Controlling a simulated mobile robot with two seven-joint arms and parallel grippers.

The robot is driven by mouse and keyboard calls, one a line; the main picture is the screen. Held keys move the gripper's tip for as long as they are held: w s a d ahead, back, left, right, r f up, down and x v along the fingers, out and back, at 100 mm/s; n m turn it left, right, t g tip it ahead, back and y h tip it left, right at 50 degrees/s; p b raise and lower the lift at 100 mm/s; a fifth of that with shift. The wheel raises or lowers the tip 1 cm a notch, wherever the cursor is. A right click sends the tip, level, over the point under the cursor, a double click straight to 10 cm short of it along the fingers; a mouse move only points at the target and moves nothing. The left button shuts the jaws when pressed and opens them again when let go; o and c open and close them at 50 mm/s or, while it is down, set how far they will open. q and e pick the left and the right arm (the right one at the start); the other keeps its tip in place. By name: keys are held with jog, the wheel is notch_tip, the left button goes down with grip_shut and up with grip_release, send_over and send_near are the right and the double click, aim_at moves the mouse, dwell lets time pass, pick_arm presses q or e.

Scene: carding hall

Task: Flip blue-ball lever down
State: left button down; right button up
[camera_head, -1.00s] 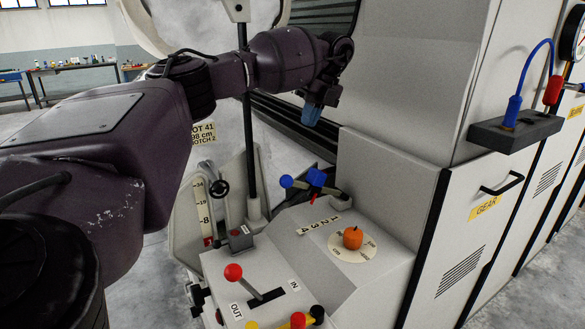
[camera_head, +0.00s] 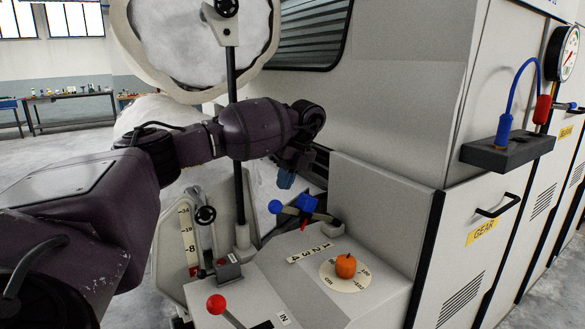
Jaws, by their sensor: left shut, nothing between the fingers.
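The blue-ball lever shows as a blue ball (camera_head: 276,207) on a dark arm. My left gripper (camera_head: 286,179), with blue fingertips, is shut and empty. It points down just above the blue ball in the picture. I cannot tell whether it touches the ball, but a small gap seems to show. My right gripper is out of view.
An orange knob (camera_head: 346,266) sits on a round dial on the console. A red-ball lever (camera_head: 216,304) stands at the front. A black upright rod (camera_head: 238,150) rises left of the hub. A tall grey cabinet (camera_head: 375,200) closes off the right side.

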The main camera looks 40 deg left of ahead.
aim_at(278, 201)
pick_arm(q)
jog(key=x, duration=0.3)
jog(key=shift+s+f, duration=0.1)
jog(key=shift+f, duration=0.05)
dwell(0.3)
